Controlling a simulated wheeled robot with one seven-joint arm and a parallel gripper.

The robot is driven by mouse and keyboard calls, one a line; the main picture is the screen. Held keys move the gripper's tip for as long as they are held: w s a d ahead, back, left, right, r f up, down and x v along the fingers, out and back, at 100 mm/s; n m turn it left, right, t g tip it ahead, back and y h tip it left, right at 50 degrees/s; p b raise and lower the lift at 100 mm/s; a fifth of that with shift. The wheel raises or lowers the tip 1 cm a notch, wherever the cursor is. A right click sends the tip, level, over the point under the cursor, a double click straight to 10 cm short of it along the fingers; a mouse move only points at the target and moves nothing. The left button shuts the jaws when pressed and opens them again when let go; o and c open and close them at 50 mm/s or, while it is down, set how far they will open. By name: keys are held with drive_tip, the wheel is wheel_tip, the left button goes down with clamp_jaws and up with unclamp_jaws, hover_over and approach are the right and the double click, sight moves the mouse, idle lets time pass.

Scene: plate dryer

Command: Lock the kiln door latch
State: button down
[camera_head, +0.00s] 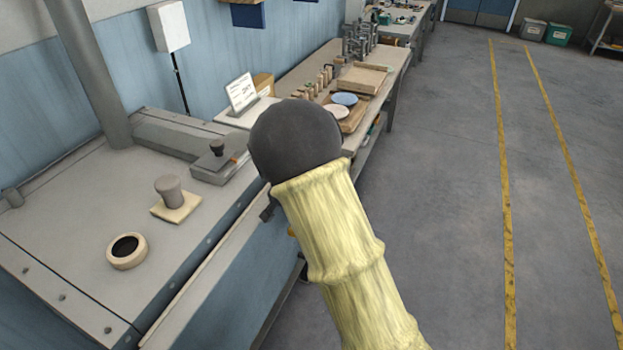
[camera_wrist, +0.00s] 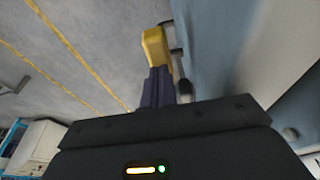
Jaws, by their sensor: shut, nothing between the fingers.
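The kiln (camera_head: 90,215) has a grey top and blue sides and stands at the left of the head view. Its blue face (camera_wrist: 215,45) fills the right of the wrist view. A yellow latch handle (camera_wrist: 154,46) stands out from that face beside dark metal hardware (camera_wrist: 178,62). A small bit of yellow (camera_head: 291,232) shows past my arm in the head view. My gripper (camera_wrist: 160,76) is shut, its dark fingers together at the near end of the yellow handle. I cannot tell whether they touch it. My arm hides the gripper in the head view.
A wooden plug (camera_head: 170,190) on a pad and a ring (camera_head: 127,251) with a dark hole are on the kiln top. A workbench (camera_head: 394,62) with plates and pegs stands beyond. The grey floor (camera_head: 455,180) at the right is clear, with yellow lines.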

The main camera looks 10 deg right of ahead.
drive_tip(key=shift+w+d+p+v, duration=0.1)
drive_tip(key=shift+w+p+v, duration=0.05)
drive_tip(key=shift+p+v, duration=0.55)
drive_tip(key=shift+w+d+p+v, duration=0.1)
drive_tip(key=shift+w+p+v, duration=0.05)
drive_tip(key=shift+p+v, duration=0.55)
drive_tip(key=shift+w+d+p+v, duration=0.15)
drive_tip(key=shift+p+v, duration=0.3)
drive_tip(key=shift+v, duration=0.4)
drive_tip(key=s+a+r+b, duration=0.3)
drive_tip(key=s+a+r, duration=0.1)
drive_tip(key=s+r, duration=0.2)
drive_tip(key=shift+s, duration=0.3)
drive_tip(key=s+d+f+n+y, duration=0.1)
drive_tip(key=s+d+n, duration=0.5)
drive_tip(key=s+d, duration=0.8)
drive_tip(key=shift+s+d+f, duration=0.3)
drive_tip(key=shift+s+f, duration=0.4)
